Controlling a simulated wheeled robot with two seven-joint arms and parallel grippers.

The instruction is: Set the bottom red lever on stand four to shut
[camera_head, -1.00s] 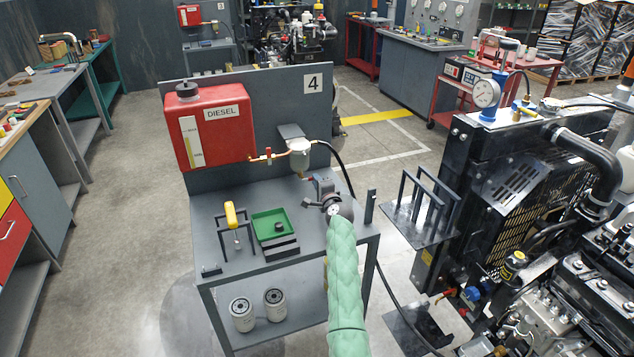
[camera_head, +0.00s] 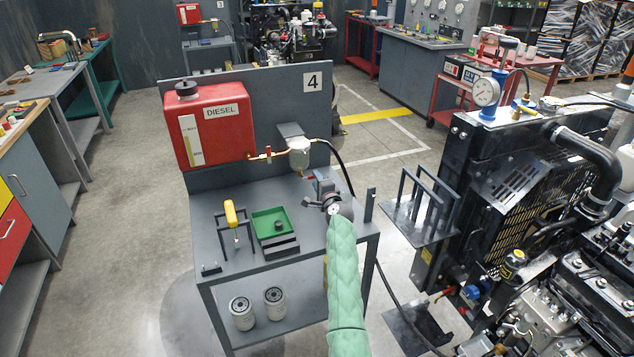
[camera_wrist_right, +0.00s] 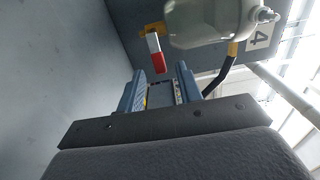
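Stand four holds a red diesel tank (camera_head: 212,130) with a brass line running from its lower right to a pale filter bowl (camera_head: 299,155). A small red lever (camera_head: 268,155) sits on that line. In the right wrist view the lever (camera_wrist_right: 157,56) is pale with a red end, hanging from a brass valve (camera_wrist_right: 153,30) beside the bowl (camera_wrist_right: 210,20). My right gripper (camera_head: 320,180) is below and right of the bowl. In the wrist view its fingers (camera_wrist_right: 160,72) are apart, with the lever's red end beyond their tips. I see no contact. My left gripper is out of view.
A black hose (camera_head: 342,165) curves down from the bowl's right. The stand's grey top (camera_head: 225,190) bears a green tray (camera_head: 268,222) and a yellow-handled tool (camera_head: 231,214). White filters (camera_head: 275,303) stand on the lower shelf. An engine (camera_head: 510,190) is at the right.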

